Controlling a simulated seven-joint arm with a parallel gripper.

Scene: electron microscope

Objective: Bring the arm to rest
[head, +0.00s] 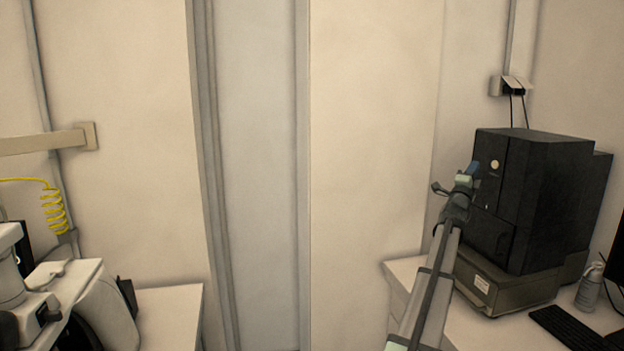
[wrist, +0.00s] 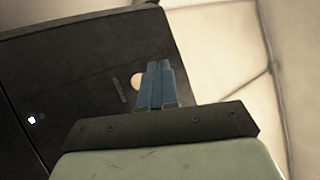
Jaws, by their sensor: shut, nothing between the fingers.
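My gripper (head: 473,168) is raised at the right in the head view, with my arm reaching up to it from the bottom edge. Its blue fingers (wrist: 158,84) are shut together and empty in the wrist view. Behind them is the black cabinet (head: 555,195), which fills much of the left of the wrist view (wrist: 70,80). In the head view the gripper overlaps the cabinet's left front edge. I cannot tell how wide the gap between them is.
The black cabinet stands on a grey base unit (head: 510,290) on a white right bench (head: 405,272). A bottle (head: 590,290) and a keyboard (head: 568,328) are beside it. White equipment (head: 90,290) and a left bench (head: 170,310) stand at left. The middle wall area is clear.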

